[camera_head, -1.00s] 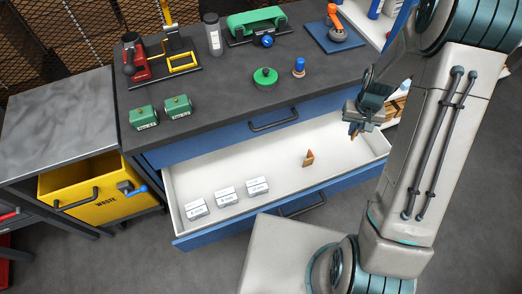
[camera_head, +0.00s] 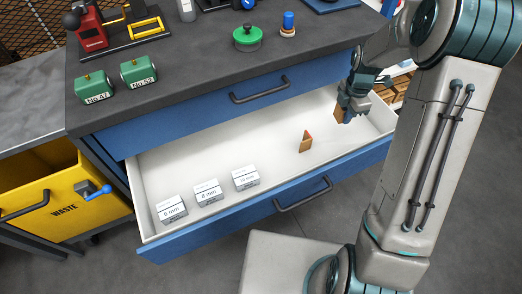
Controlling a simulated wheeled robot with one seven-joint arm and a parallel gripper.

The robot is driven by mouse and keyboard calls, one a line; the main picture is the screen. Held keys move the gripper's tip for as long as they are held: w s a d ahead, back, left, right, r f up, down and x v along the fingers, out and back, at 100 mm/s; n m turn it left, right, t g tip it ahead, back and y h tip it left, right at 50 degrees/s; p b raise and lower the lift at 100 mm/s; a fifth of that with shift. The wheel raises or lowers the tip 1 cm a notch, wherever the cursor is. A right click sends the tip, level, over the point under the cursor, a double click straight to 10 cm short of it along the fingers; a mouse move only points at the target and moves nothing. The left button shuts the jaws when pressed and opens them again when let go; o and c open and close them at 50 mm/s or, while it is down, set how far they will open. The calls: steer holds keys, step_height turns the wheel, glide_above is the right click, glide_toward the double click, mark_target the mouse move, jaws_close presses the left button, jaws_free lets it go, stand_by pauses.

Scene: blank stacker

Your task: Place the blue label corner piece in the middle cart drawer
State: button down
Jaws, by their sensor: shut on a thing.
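My gripper (camera_head: 346,108) is at the right end of the open cart drawer (camera_head: 225,147) and is shut on a tan wooden piece (camera_head: 341,112). The held piece appears just above or inside the drawer; I cannot tell whether it touches the floor. No blue label shows on it from here. Another wooden corner piece (camera_head: 306,143), with a reddish face, stands in the drawer to the left of my gripper. The open drawer is below a closed blue drawer (camera_head: 215,106).
Several white labelled blocks (camera_head: 208,193) stand along the drawer's front left. The dark cart top (camera_head: 200,55) holds green blocks (camera_head: 138,71), a green knob (camera_head: 247,38) and a red tool (camera_head: 91,27). A yellow waste bin (camera_head: 50,205) stands at left. The drawer's middle is mostly bare.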

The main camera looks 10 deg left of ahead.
mark_target(336, 142)
steer(key=f+b, duration=0.1)
steer(key=f, duration=0.2)
steer(key=f+n+b, duration=0.1)
steer(key=f, duration=0.3)
steer(key=f+n+b, duration=0.1)
steer(key=f, duration=0.3)
steer(key=shift+w+d+f, duration=0.1)
steer(key=shift+w+f, duration=0.1)
steer(key=shift+w, duration=0.05)
steer(key=shift+f, duration=0.2)
steer(key=c, duration=1.6)
jaws_free()
steer(key=shift+r, duration=0.15)
